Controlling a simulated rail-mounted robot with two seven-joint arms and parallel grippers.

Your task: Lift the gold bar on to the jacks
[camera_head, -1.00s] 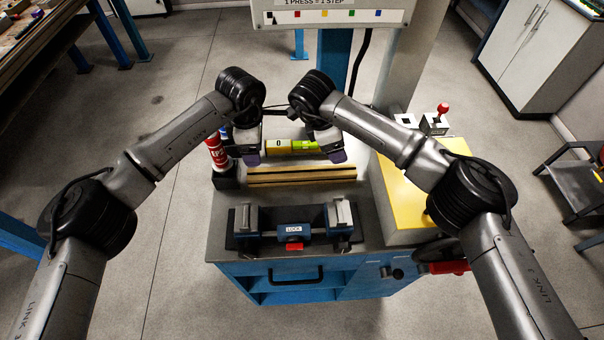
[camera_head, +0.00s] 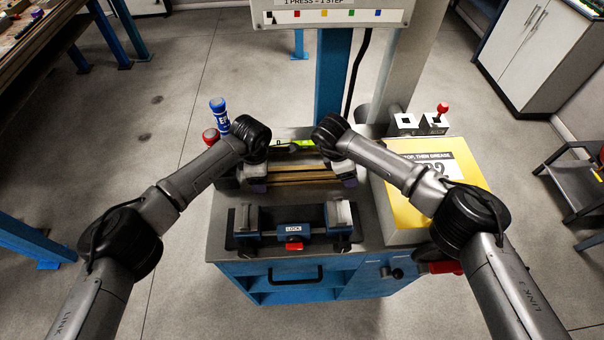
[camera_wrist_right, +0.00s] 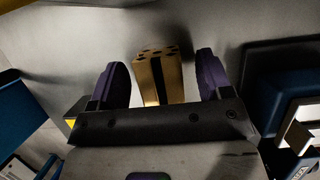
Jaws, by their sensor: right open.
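The gold bar (camera_head: 300,177), with dark stripes along it, lies crosswise on the bench top behind the jacks. Its end also shows in the right wrist view (camera_wrist_right: 158,76), between the two purple fingers of my right gripper. That gripper is open, with gaps on both sides of the bar; in the head view my right gripper (camera_head: 348,182) is at the bar's right end. My left gripper (camera_head: 258,187) is at the bar's left end; its opening is hidden. The jacks, a left one (camera_head: 245,222) and a right one (camera_head: 339,216), stand in front, nothing on their grey tops.
A blue LOCK block (camera_head: 293,230) with a red tab sits between the jacks. A yellow panel (camera_head: 435,180) is at the right. A blue bottle (camera_head: 219,112) and a red-topped one (camera_head: 210,136) stand at the back left. A yellow-green item (camera_head: 300,143) lies behind the bar.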

